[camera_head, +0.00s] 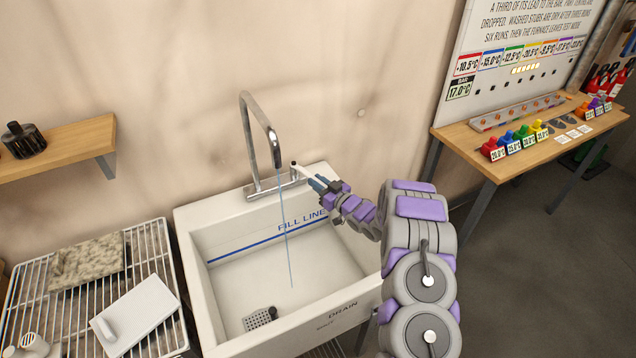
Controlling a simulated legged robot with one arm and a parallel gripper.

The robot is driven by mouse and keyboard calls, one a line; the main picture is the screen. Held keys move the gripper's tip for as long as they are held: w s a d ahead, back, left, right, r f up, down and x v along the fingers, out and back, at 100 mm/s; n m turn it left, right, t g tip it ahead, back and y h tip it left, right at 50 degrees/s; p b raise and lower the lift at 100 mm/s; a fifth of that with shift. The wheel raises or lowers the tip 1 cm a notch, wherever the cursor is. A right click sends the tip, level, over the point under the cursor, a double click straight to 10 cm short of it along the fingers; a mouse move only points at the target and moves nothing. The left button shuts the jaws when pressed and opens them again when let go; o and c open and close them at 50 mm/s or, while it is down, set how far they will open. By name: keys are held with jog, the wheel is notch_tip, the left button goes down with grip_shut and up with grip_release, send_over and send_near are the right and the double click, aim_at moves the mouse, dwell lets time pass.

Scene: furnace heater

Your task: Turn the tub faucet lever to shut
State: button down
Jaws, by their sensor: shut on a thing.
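The chrome faucet (264,121) stands at the back rim of the white tub (193,222), its tall spout bent over the basin. A thin bluish stream (284,230) falls from the spout into the tub. The pale faucet lever (302,170) sticks out at the right of the faucet base, with a dark tip. My gripper (318,184) reaches in from the right and is shut on the lever; its fingers partly hide the lever's far end. A blue line marked "FILL LINE" runs along the tub's inner back wall.
A grey drain fitting (259,318) lies at the tub's floor, near "DRAIN" and "SHUT" markings. A wire rack (150,240) with a stone slab (88,262) and a white board (135,312) stands left. A wooden shelf (70,148) juts out above it. A workbench (480,162) stands right.

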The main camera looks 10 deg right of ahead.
jog(key=a+m+t+h, duration=0.1)
jog(key=h, duration=0.1)
jog(key=s+a+m+t+h, duration=0.1)
jog(key=a+m+h, duration=0.1)
jog(key=shift+s+a+h, duration=0.15)
jog(key=shift+s+h, duration=0.05)
jog(key=shift+h, duration=0.2)
jog(key=c, duration=1)
grip_release()
jog(key=shift+a, duration=0.1)
jog(key=shift+s, duration=0.1)
